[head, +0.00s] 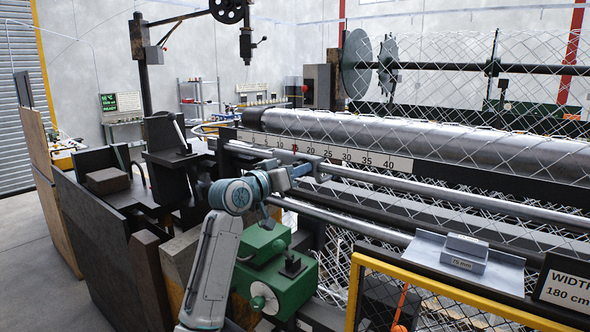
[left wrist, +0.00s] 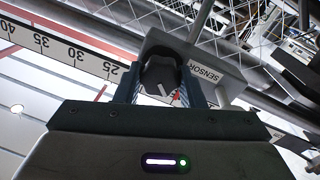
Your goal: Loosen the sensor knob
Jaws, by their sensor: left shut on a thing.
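The sensor knob (left wrist: 160,76) is a dark lobed knob on a grey bracket (left wrist: 206,72) labelled SENSOR. In the left wrist view it sits between the two fingers of my left gripper (left wrist: 160,92), which is shut on it. In the head view my left gripper (head: 290,172) reaches the sensor bracket (head: 312,168) on the rail, by the number scale (head: 345,156). A red pointer (left wrist: 177,97) shows beside the knob. The knob is hidden by the gripper in the head view. My right gripper is not in view.
Long steel rails (head: 430,194) run to the right below a large roller (head: 400,137) and chain-link mesh. A green machine unit (head: 265,245) stands below my arm. A yellow-framed guard (head: 440,283) and a grey shelf with a metal block (head: 464,252) are at front right.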

